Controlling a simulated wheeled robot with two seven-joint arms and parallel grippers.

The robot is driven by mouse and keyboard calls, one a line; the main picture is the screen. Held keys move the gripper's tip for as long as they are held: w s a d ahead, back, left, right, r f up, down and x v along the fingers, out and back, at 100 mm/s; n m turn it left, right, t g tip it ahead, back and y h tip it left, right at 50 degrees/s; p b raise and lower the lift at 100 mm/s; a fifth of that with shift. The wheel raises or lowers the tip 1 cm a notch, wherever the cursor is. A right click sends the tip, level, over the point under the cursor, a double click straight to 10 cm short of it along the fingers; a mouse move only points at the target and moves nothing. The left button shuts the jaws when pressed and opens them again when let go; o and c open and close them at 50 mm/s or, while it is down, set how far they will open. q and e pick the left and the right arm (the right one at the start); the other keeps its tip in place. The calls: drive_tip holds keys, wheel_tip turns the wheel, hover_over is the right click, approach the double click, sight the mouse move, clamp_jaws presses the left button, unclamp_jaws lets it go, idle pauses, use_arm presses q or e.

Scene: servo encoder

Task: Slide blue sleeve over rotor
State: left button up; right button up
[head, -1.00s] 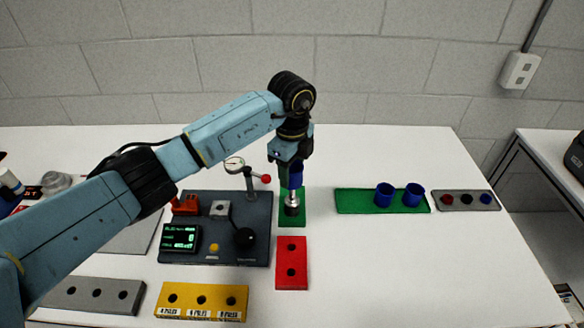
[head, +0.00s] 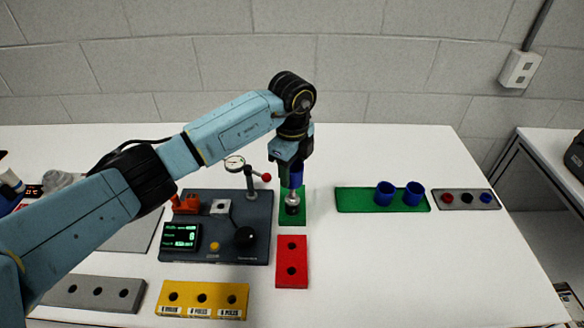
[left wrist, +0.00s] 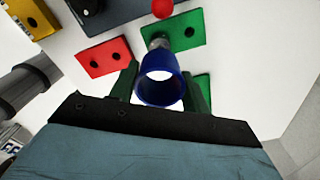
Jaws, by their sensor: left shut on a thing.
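My left gripper (head: 292,166) is shut on a blue sleeve (head: 297,178) and holds it upright over the green base block (head: 284,218). The sleeve also shows in the left wrist view (left wrist: 160,95), as an open ring between the two fingers (left wrist: 160,88). The silver and dark rotor (head: 292,203) stands on the green block, just below the sleeve's lower end. In the left wrist view the rotor (left wrist: 161,43) shows just beyond the sleeve. I cannot tell whether sleeve and rotor touch. My right gripper is not in view.
Two more blue sleeves (head: 384,194) stand on a green tray (head: 357,202) to the right. A dark test station (head: 225,255) with dial gauge and screen lies to the left. A red block (head: 291,275) with holes lies in front. The table (head: 420,270) is clear at front right.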

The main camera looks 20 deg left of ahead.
sight(292, 193)
use_arm(q)
drive_tip(key=shift+f, duration=0.25)
drive_tip(key=shift+f+b, duration=0.55)
drive_tip(key=shift+f, duration=0.2)
drive_tip(key=shift+f, duration=0.1)
drive_tip(key=shift+f+b, duration=0.5)
drive_tip(key=shift+f, duration=0.35)
drive_tip(key=shift+f, duration=0.1)
drive_tip(key=shift+f+b, duration=0.55)
drive_tip(key=shift+f, duration=0.3)
drive_tip(key=shift+f, duration=0.1)
drive_tip(key=shift+f+b, duration=0.55)
drive_tip(key=shift+f, duration=0.3)
